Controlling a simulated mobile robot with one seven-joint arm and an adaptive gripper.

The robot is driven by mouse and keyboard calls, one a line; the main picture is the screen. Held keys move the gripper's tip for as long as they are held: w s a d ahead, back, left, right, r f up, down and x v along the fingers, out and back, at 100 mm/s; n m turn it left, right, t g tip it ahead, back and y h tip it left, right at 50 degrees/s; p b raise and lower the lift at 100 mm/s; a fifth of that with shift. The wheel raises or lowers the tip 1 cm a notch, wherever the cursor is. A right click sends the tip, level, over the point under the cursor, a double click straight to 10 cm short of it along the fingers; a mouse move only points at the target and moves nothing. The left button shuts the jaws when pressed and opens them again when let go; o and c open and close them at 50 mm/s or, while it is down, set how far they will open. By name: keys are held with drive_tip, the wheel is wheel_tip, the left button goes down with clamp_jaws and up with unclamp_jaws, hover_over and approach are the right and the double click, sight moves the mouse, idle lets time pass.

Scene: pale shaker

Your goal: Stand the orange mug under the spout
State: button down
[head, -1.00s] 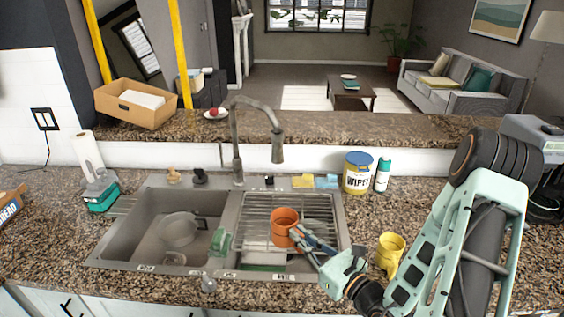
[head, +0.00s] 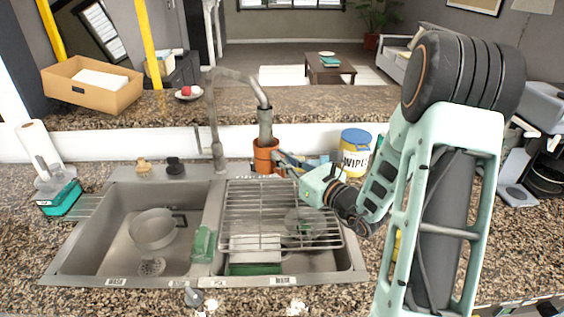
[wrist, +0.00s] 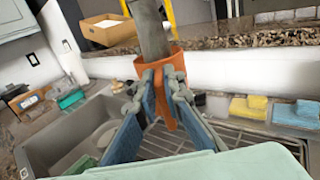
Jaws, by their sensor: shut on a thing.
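The orange mug (head: 266,157) is upright near the back of the sink's right basin in the head view. My gripper (head: 279,158) reaches it from the right and is shut on it. In the wrist view the mug (wrist: 160,66) sits between the two fingertips (wrist: 162,80). The faucet's spout (head: 265,122) comes down at the mug's mouth, and its lower end is hidden by the mug's rim. In the wrist view the spout (wrist: 150,35) also meets the mug's opening. I cannot tell whether the mug's bottom touches anything.
A wire rack (head: 262,213) lies over the right basin, with dishes below. A wipes tub (head: 355,155) stands behind my arm. Yellow (wrist: 249,107) and blue (wrist: 298,115) sponges lie on the back edge. The left basin holds a pot (head: 153,230).

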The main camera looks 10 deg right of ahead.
drive_tip(key=shift+b, duration=0.3)
wheel_tip(320, 180, down, 13)
drive_tip(key=b, duration=1.1)
drive_tip(key=shift+r, duration=0.15)
drive_tip(key=shift+f+b, duration=0.65)
drive_tip(key=shift+b, duration=0.3)
idle(3.4)
drive_tip(key=c, duration=2)
unclamp_jaws()
drive_tip(key=shift+o, duration=0.3)
drive_tip(key=o, duration=0.5)
drive_tip(key=shift+o, duration=0.2)
